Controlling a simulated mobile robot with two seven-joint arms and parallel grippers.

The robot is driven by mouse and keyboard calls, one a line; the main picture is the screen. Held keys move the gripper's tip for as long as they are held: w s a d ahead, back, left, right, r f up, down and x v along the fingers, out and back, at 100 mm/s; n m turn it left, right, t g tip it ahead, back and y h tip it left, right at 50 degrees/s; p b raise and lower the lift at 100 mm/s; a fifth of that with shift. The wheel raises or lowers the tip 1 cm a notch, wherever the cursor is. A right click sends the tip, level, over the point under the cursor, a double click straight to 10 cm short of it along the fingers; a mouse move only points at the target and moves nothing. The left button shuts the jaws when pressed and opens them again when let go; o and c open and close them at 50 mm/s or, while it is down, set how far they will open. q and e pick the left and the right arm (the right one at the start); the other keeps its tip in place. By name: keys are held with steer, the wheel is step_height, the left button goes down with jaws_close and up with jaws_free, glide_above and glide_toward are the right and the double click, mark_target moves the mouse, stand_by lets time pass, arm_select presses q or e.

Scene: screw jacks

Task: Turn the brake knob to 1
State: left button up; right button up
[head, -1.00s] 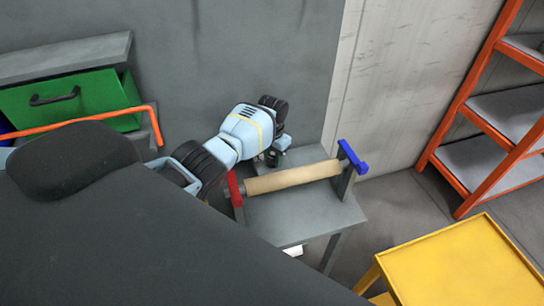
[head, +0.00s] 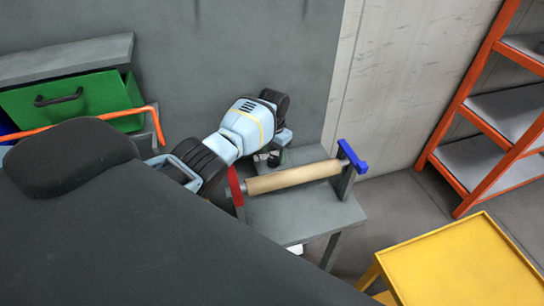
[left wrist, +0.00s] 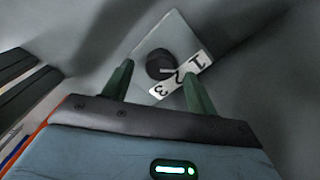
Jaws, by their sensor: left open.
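The brake knob (left wrist: 158,64) is a round black knob on a pale square plate. In the head view my left gripper (head: 282,146) hangs above the back of a grey stand, close to the small dark knob (head: 273,158). My right gripper is not in view.
The grey stand (head: 300,217) carries a tan roller (head: 294,177) between a red bracket (head: 235,187) and a blue-topped one (head: 352,157). A yellow table (head: 460,262) stands front right, orange shelving (head: 490,150) behind. A green drawer (head: 75,100) is at left.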

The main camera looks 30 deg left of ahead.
mark_target(273, 158)
arm_select(q)
step_height(273, 158, up, 6)
steer(key=shift+f, duration=0.15)
stand_by(0.6)
